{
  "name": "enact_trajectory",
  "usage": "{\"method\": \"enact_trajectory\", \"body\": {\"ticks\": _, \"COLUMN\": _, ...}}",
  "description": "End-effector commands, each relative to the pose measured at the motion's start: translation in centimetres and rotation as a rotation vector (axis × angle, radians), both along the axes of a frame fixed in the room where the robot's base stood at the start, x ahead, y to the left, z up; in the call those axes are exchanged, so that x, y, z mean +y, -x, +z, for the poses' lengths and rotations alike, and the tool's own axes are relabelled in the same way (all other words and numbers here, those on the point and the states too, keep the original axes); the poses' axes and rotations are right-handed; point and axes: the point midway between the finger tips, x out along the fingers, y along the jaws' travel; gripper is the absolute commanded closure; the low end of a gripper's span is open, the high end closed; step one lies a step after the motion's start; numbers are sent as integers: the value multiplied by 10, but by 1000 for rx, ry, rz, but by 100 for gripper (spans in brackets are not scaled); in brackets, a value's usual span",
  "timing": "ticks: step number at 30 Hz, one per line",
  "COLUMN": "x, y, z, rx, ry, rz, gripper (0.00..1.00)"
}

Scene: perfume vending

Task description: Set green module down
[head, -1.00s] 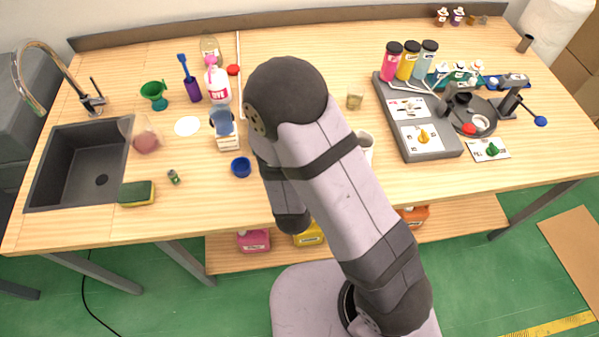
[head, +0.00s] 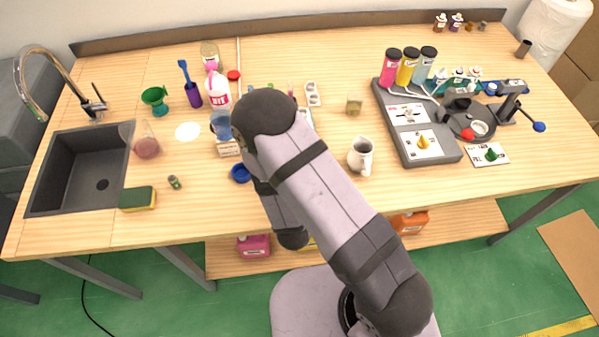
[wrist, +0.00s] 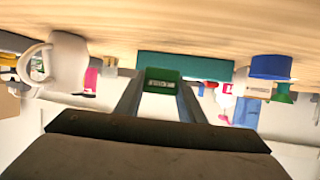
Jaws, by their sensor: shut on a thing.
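In the wrist view, my gripper (wrist: 161,92) is shut on a small green module (wrist: 163,74) with a pale label. The module sits between the two fingertips. The view is inverted, with the wooden tabletop (wrist: 200,25) along the top. A long teal block (wrist: 200,67) shows just behind the module; I cannot tell whether they touch. In the head view, my arm hides the gripper and the module, so the module's height above the table is unclear.
A white pitcher (head: 361,157) stands right of my arm; it also shows in the wrist view (wrist: 66,62). A blue cup (head: 241,173) is left of the arm. A grey dispenser station (head: 432,150) stands right, a sink (head: 75,170) left.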

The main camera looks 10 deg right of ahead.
Motion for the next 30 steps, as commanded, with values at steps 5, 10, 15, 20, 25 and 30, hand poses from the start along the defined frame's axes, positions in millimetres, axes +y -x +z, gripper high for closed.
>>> {"method": "enact_trajectory", "body": {"ticks": 5, "x": -1, "y": 1, "z": -15, "rx": 5, "ry": 3, "rz": 1, "gripper": 90}}
{"method": "enact_trajectory", "body": {"ticks": 10, "x": 0, "y": 0, "z": -31, "rx": 2, "ry": 1, "rz": 1, "gripper": 90}}
{"method": "enact_trajectory", "body": {"ticks": 15, "x": 0, "y": 0, "z": -37, "rx": 1, "ry": 1, "rz": 0, "gripper": 90}}
{"method": "enact_trajectory", "body": {"ticks": 20, "x": 0, "y": 0, "z": -38, "rx": 0, "ry": 0, "rz": 0, "gripper": 90}}
{"method": "enact_trajectory", "body": {"ticks": 25, "x": 0, "y": 0, "z": -39, "rx": 0, "ry": 0, "rz": 0, "gripper": 90}}
{"method": "enact_trajectory", "body": {"ticks": 30, "x": 0, "y": 0, "z": -45, "rx": 0, "ry": 0, "rz": 0, "gripper": 90}}
